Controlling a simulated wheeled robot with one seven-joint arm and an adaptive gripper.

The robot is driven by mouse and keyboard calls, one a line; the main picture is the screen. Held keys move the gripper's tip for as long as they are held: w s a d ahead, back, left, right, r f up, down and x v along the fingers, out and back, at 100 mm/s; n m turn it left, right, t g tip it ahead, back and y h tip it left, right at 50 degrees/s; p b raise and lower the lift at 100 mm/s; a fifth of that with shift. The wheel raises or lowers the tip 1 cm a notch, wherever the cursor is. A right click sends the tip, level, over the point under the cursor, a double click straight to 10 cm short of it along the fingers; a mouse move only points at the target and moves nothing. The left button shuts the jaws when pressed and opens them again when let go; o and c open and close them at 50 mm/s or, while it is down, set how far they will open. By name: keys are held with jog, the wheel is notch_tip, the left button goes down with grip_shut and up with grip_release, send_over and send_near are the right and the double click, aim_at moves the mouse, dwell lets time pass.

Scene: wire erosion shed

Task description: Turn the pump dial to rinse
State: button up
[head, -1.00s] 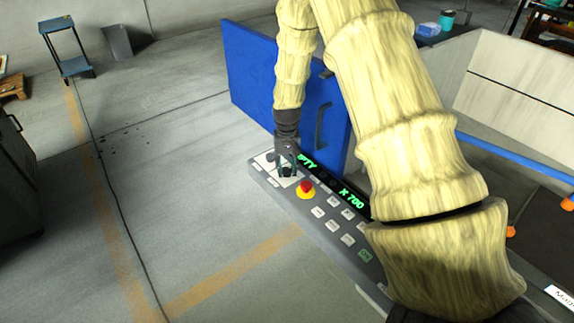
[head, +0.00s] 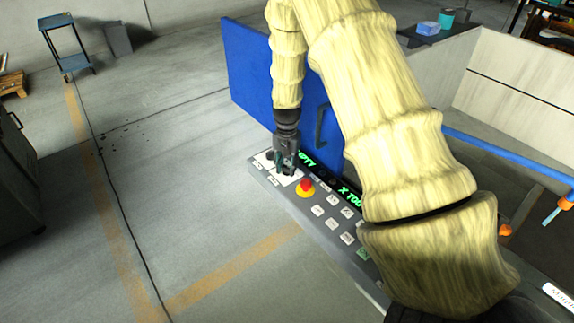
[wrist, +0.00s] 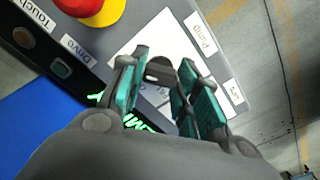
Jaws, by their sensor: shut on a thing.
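My gripper (head: 285,168) points down at the far left end of the grey control panel (head: 332,240). The fingers hide much of the dial and some of the plate's lettering, so I cannot read which mark the dial points to. In the head view the fingers cover most of the dial.
A red and yellow emergency stop button (head: 305,187) sits close to the gripper. A display with green text (head: 350,196) and several white keys (head: 331,224) lie further along the panel. A blue door (head: 252,75) stands behind.

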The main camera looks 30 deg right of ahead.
aim_at(287, 166)
jog(key=o, duration=1)
notch_tip(287, 166, up, 12)
jog(key=shift+r, duration=0.1)
dwell(0.6)
